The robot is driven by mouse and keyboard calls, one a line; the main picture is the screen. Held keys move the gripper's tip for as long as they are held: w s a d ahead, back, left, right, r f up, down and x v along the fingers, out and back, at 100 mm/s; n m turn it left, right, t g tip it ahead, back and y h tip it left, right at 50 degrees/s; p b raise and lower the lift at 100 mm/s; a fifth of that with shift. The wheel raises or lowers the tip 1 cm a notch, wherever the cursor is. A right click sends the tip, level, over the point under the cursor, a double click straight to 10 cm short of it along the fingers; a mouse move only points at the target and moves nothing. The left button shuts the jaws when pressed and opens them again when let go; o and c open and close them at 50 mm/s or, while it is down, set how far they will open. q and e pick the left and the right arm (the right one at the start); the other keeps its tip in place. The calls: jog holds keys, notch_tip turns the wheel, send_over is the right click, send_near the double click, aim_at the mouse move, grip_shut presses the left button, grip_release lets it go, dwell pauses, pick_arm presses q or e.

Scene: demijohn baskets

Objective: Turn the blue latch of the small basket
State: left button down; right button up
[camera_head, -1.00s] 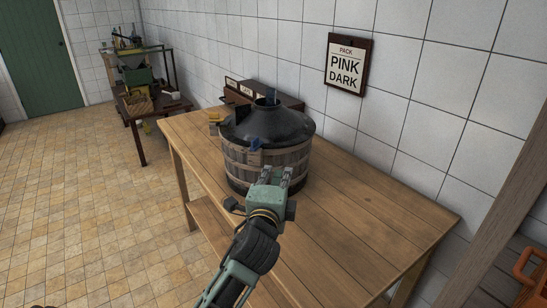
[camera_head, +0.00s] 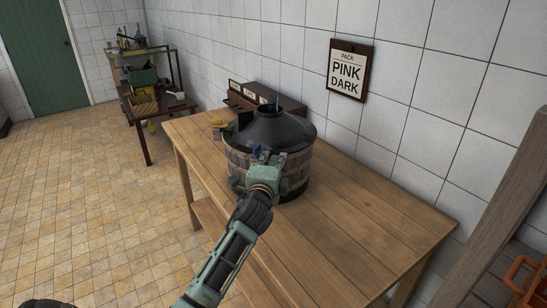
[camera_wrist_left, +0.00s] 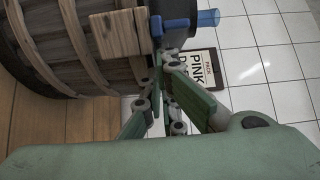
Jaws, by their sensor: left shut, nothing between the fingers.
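The small basket (camera_head: 238,163) is a wooden-staved tub with a black domed lid (camera_head: 275,127), upright on the wooden table. Its blue latch (camera_head: 256,153) is on the front near the lid's rim. My left gripper (camera_head: 266,156) is shut and empty at the front of the basket, close beside the latch. In the wrist view its fingertips (camera_wrist_left: 165,58) are just below the latch; contact cannot be told.
The wooden table (camera_head: 370,215) is bare to the right of the basket. A dark wooden box (camera_head: 291,104) and a small yellow item (camera_head: 218,123) are behind it. A tiled wall with a "PINK DARK" sign (camera_head: 348,72) runs along the back. An orange-handled crate (camera_head: 520,275) is at lower right.

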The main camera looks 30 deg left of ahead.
pick_arm(q)
jog(key=shift+w+a+p, duration=0.35)
jog(key=shift+w+a, duration=0.25)
jog(key=shift+w, duration=0.05)
pick_arm(e)
jog(key=shift+d+r, duration=0.35)
jog(key=shift+d, duration=0.15)
jog(key=shift+w+a, duration=0.1)
